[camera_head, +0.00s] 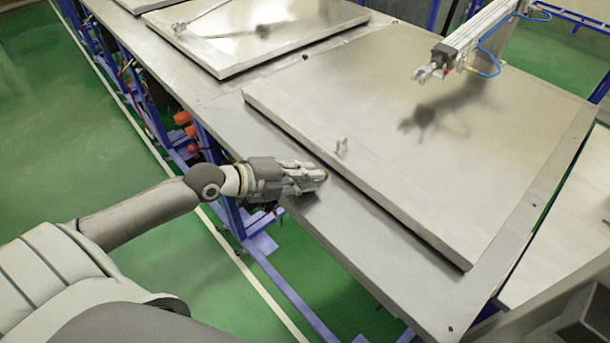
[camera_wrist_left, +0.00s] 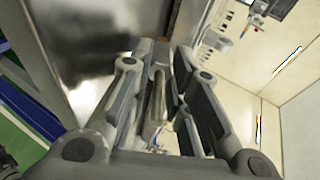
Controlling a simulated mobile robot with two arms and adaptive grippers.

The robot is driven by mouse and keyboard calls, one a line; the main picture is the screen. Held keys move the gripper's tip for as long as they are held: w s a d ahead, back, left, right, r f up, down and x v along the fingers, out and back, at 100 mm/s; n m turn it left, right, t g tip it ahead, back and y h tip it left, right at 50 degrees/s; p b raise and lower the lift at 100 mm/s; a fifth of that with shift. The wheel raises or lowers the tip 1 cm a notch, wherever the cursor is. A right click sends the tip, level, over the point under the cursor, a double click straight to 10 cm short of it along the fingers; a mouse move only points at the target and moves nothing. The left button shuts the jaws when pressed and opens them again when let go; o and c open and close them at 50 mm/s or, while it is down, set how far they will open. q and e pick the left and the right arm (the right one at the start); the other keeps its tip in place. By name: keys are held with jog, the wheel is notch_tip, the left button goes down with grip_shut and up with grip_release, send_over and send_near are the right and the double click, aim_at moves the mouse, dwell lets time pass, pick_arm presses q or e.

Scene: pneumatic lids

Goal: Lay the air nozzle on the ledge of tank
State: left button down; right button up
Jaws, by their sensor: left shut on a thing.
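My left gripper (camera_head: 318,178) is over the near-left edge of the tank's flat steel ledge (camera_head: 345,225), beside the raised lid. In the left wrist view the fingers of the left gripper (camera_wrist_left: 160,85) are closed around a slim grey metal piece (camera_wrist_left: 154,108), which looks like the air nozzle. In the head view the fingers hide nearly all of it. I cannot tell whether the piece touches the ledge. My right gripper is not in view.
A pneumatic cylinder (camera_head: 475,32) with a blue hose hangs above the lid. Another lid (camera_head: 250,30) lies behind. The ledge in front of my left gripper is bare.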

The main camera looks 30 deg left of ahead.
pick_arm(q)
jog(key=c, duration=1.3)
grip_release()
jog(key=shift+f, duration=0.1)
jog(key=shift+v, duration=1.3)
jog(key=shift+p+v, duration=0.75)
jog(key=shift+v, duration=0.3)
jog(key=shift+p+v, duration=0.9)
jog(key=shift+v, duration=0.35)
jog(key=shift+w, duration=0.1)
